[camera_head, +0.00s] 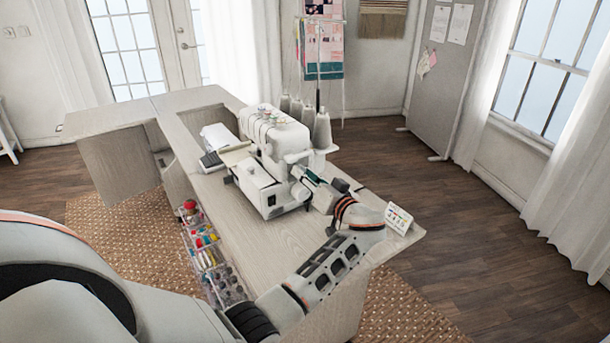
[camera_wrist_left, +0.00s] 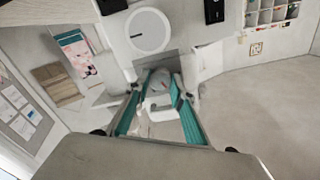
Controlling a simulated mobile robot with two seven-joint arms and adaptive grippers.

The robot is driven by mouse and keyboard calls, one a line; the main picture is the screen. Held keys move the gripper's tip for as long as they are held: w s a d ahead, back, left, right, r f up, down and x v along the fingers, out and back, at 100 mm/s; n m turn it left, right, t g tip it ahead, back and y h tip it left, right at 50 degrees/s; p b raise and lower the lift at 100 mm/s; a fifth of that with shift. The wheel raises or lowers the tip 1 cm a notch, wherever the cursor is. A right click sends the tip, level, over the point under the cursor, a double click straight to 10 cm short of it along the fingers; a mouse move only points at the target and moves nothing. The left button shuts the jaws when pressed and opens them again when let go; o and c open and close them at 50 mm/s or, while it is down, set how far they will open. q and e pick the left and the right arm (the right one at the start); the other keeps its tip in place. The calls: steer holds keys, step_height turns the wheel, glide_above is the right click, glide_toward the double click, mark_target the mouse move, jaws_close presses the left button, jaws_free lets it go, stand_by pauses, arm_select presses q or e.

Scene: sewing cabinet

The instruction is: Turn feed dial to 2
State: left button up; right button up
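The white overlock sewing machine (camera_head: 270,160) stands on the desk. My left gripper (camera_head: 312,183) is at the machine's right side, low near the desk top. In the left wrist view the teal-padded fingers (camera_wrist_left: 161,88) are apart, with a small pale part between them; I cannot tell whether they touch it. A large round white dial or wheel (camera_wrist_left: 150,30) with a dark mark lies just beyond the fingertips. I cannot read a number on any dial, and the feed dial is not clearly told apart. My right gripper is not in view.
The desk top (camera_head: 290,237) is clear in front of the machine. A small printed card (camera_head: 398,218) stands near its right end. Thread cones (camera_head: 322,130) stand behind the machine. Clear organizers with coloured spools (camera_head: 207,250) are at the desk's front side.

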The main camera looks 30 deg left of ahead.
arm_select(q)
steer(key=shift+o, duration=0.2)
steer(key=shift+m, duration=0.3)
steer(key=m+p, duration=0.6)
steer(key=m, duration=1.7)
steer(key=shift+m, duration=0.3)
stand_by(0.3)
